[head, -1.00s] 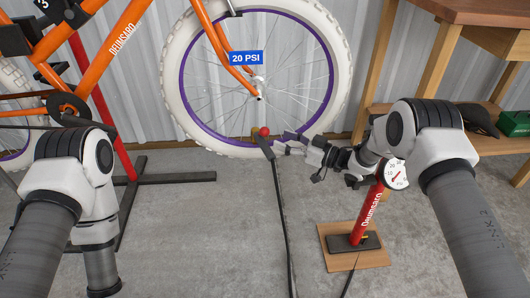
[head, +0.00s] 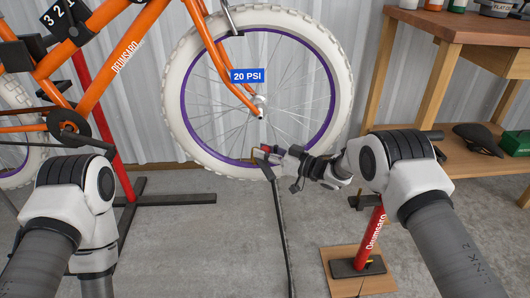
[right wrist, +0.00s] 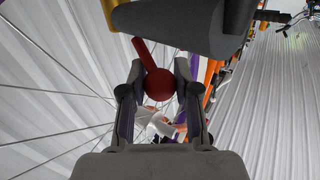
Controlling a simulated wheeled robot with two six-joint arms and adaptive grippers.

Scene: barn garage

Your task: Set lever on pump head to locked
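The pump head (head: 270,166) hangs on its black hose at the bottom of the white-tyred bike wheel (head: 187,120). In the right wrist view its dark body (right wrist: 190,25) fills the top, with a gold part beside it. Its red lever (right wrist: 158,85) ends in a ball. My right gripper (right wrist: 159,72) has a finger on each side of the ball, close to it; whether the pads touch it cannot be told. In the head view, my right gripper (head: 272,155) reaches the pump head from the right and partly hides the lever. My left gripper is below the picture.
A 20 PSI label (head: 247,76) shows over the spokes. The red pump (head: 376,228) stands on a wooden board (head: 342,285) under my right arm. A workbench (head: 470,35) is at right, and a black stand foot (head: 175,199) lies at left.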

